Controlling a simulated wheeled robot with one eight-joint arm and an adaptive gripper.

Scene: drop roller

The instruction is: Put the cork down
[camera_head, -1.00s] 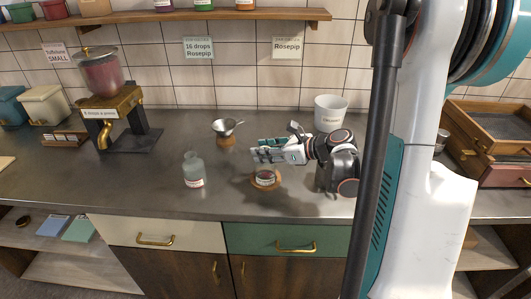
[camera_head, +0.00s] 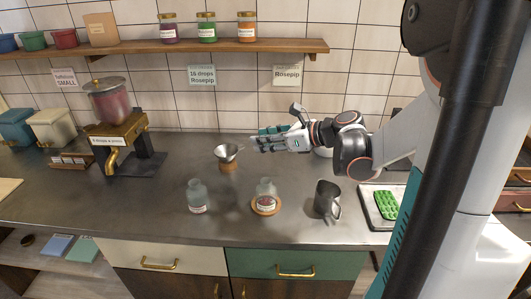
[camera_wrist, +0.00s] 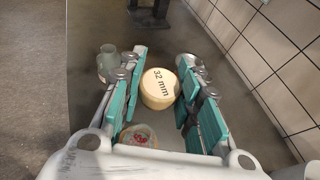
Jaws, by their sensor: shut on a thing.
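The cork (camera_wrist: 158,88) is a pale, round piece marked "32 mm" in the wrist view. It sits between the teal finger pads of my gripper (camera_wrist: 158,92), which is shut on it. In the head view my gripper (camera_head: 262,142) is above the counter, up and right of the funnel; I cannot make out the cork there. A glass bottle with a red label (camera_head: 266,190) stands on a round wooden coaster (camera_head: 265,210), below my gripper in the picture. Its open top shows in the wrist view (camera_wrist: 137,135).
A second bottle (camera_head: 197,196) stands to the left. The metal funnel (camera_head: 227,152) sits in a wooden stand. A dark metal jug (camera_head: 327,198) and a green mould (camera_head: 387,205) are to the right. A dispenser (camera_head: 112,110) stands at left.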

